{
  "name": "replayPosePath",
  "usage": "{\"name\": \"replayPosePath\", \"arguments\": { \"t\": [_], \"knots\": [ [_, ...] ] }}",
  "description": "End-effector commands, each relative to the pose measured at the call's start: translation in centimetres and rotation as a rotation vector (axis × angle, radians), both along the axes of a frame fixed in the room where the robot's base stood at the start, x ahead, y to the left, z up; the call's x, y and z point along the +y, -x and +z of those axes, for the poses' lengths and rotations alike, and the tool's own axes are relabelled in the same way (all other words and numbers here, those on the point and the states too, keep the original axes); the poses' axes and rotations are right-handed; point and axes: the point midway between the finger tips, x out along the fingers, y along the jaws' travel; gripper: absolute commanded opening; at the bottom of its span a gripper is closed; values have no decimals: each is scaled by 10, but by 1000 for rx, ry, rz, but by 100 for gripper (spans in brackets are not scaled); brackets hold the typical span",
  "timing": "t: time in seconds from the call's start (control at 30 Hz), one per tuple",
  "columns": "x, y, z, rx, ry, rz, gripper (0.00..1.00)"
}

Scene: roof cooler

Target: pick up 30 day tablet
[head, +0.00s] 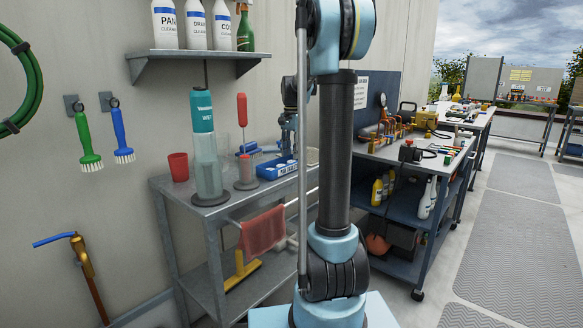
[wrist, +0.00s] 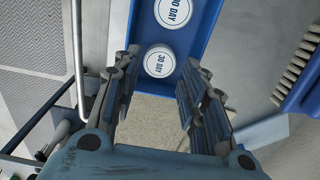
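Two round white tablets marked "30 DAY" lie in a blue tray (wrist: 207,22) in the wrist view. The nearer tablet (wrist: 160,61) lies between my fingertips; the farther tablet (wrist: 173,11) is cut off by the top edge. My gripper (wrist: 161,57) is open, with one finger on each side of the nearer tablet and gaps visible. Whether the fingertips are at tablet height I cannot tell. In the head view the blue tray (head: 270,171) stands on the grey bench, with my gripper (head: 287,150) pointing down over it. The tablets are too small there to read.
A blue brush (wrist: 305,85) lies right of the tray in the wrist view. On the bench (head: 212,208) stand a teal-topped cylinder (head: 205,150), a red-handled tool (head: 243,120) and a red cup (head: 178,167). A bottle shelf (head: 195,55) hangs above.

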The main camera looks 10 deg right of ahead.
Motion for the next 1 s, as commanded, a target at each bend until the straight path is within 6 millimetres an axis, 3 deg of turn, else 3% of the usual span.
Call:
{"name": "replayPosePath", "arguments": {
  "t": [0.23,0.57,0.6,0.67,1.0],
  "knots": [
    [0,-1,-31,0,0,0,39],
    [0,0,-39,1,0,0,39],
    [0,0,-39,1,0,0,25],
    [0,0,-39,1,0,0,13],
    [-1,1,-35,2,0,0,13]
  ]
}}
